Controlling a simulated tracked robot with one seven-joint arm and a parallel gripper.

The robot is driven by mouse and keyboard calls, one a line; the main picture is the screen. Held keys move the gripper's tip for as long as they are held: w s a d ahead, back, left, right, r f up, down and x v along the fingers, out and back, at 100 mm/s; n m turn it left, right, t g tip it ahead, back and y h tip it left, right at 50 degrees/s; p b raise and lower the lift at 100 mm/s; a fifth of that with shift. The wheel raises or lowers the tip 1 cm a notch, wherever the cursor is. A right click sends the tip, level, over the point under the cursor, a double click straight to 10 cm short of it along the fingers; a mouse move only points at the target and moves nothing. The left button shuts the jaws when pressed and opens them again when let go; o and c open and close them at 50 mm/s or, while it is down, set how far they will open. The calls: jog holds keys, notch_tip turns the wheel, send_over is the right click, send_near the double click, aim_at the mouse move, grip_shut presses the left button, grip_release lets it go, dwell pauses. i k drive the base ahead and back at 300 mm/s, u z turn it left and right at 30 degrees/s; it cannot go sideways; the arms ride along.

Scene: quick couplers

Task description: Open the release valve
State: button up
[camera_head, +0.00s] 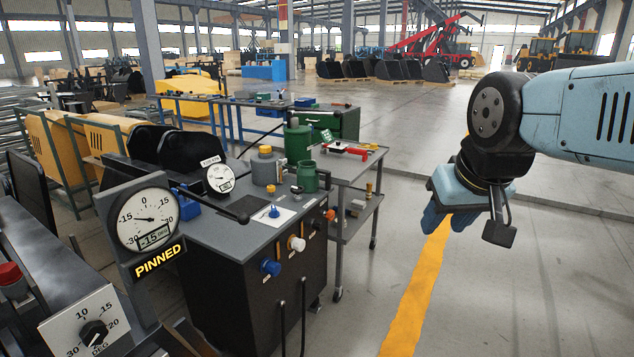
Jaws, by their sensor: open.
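A small blue knob (274,211) stands on a white plate on top of a grey-topped cabinet (215,222); it looks like a valve handle, but no label names it as the release valve. On the cabinet's dark front are a blue coupler (271,267), a white coupler (297,244) and an orange coupler (330,215). My gripper (447,218) hangs at the right, above open floor, well apart from the cabinet and pointing down. It is open and nothing shows between its blue fingers.
A large dial reading -15 above a "PINNED" sign (158,261) and an angle knob (94,333) stand at left. A small gauge (220,178), a black lever (215,205) and green canisters (306,176) crowd the cabinet top. A grey cart (345,168) stands behind. Floor at right is clear.

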aim_at(296, 189)
jog(key=z, duration=0.3)
jog(key=i, duration=1.25)
jog(key=z, duration=0.1)
